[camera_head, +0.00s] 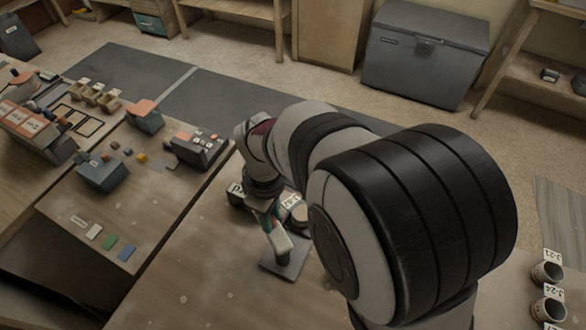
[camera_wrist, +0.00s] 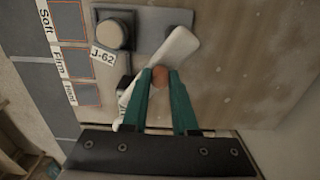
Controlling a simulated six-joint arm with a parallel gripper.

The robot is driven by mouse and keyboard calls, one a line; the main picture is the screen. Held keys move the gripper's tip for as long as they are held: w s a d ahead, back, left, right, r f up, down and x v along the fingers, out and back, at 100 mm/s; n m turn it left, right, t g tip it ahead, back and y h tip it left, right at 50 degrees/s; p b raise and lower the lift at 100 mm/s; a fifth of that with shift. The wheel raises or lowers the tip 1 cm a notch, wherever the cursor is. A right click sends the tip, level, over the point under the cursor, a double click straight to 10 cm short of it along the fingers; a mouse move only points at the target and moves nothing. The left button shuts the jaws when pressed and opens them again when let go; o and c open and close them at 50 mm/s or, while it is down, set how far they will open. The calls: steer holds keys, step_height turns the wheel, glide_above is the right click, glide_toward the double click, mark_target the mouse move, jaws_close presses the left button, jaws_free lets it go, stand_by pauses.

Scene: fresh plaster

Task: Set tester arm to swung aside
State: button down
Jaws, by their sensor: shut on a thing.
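The tester arm (camera_wrist: 178,47) is a white bar with rounded ends, lying over a grey base plate (camera_wrist: 150,20). It slants from upper right to lower left in the wrist view, and its lower part is partly hidden by my fingers. In the head view, the tester arm (camera_head: 278,241) reaches over the plate (camera_head: 287,262). My gripper (camera_wrist: 160,74) has its teal fingers shut on an orange-brown knob (camera_wrist: 161,76) beside the bar. A round pale pot (camera_wrist: 111,34) with a J-62 label (camera_wrist: 103,56) sits left of the tester arm, apart from its free end.
A Soft, Firm, Hard chart (camera_wrist: 72,50) lies left of the pot. The bench front is bare.

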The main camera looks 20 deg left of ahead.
steer(key=n, duration=0.2)
steer(key=s+n, duration=0.1)
steer(key=shift+a+n, duration=0.3)
steer(key=shift+s+a+n, duration=0.1)
steer(key=shift+s+n, duration=0.25)
steer(key=shift+n, duration=0.45)
steer(key=shift+s+n, duration=0.3)
steer(key=shift+n, duration=0.5)
steer(key=c, duration=0.7)
jaws_free()
